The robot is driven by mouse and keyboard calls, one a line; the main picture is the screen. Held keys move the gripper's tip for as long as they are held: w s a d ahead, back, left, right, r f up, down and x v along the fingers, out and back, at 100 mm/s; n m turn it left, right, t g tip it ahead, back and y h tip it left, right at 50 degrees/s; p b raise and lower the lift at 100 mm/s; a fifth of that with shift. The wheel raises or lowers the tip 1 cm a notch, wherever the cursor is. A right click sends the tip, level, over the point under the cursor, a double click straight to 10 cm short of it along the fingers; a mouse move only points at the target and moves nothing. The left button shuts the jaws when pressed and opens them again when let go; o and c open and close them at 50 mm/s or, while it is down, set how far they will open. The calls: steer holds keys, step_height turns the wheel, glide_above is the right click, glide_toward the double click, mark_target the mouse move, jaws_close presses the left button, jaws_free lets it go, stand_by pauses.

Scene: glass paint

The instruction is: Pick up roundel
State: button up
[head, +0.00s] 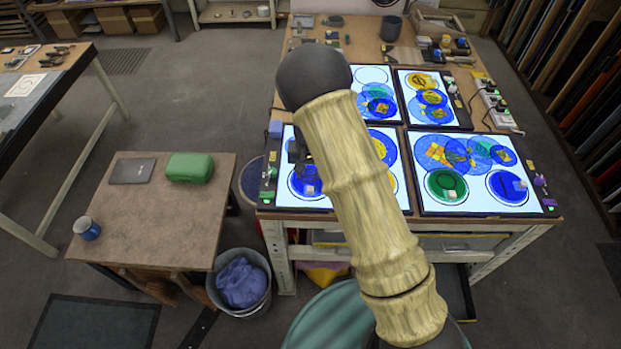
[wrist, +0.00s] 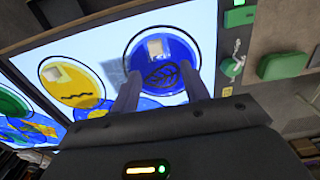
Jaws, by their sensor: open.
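Round stained-glass roundels lie on the lit panels in the head view. A blue roundel (head: 300,192) with a pale square piece on it lies on the front left panel. In the wrist view this blue roundel (wrist: 143,55) has a dark leaf-like drawing and lies just beyond my fingers. A yellow roundel (wrist: 88,87) with a wavy line and its own pale piece lies to its left. My gripper (wrist: 160,74) is open and empty, its two fingers spread over the lower part of the blue roundel. In the head view my arm hides much of the front left panel.
A green roundel (head: 445,186) and overlapping blue ones lie on the front right panel (head: 480,210). Small tools line the panel edges. A wooden side table (head: 190,225) holds a green case (head: 189,168) and a blue mug (head: 87,228). A bin (head: 240,300) stands beside it.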

mark_target(310, 186)
steer(key=shift+f, duration=0.45)
steer(key=f+p, duration=0.1)
steer(key=f, duration=0.1)
steer(key=f+p, duration=0.1)
steer(key=f, duration=0.1)
steer(key=shift+s+d+p, duration=0.2)
steer(key=shift+p, duration=0.1)
steer(key=shift+f, duration=0.6)
jaws_close()
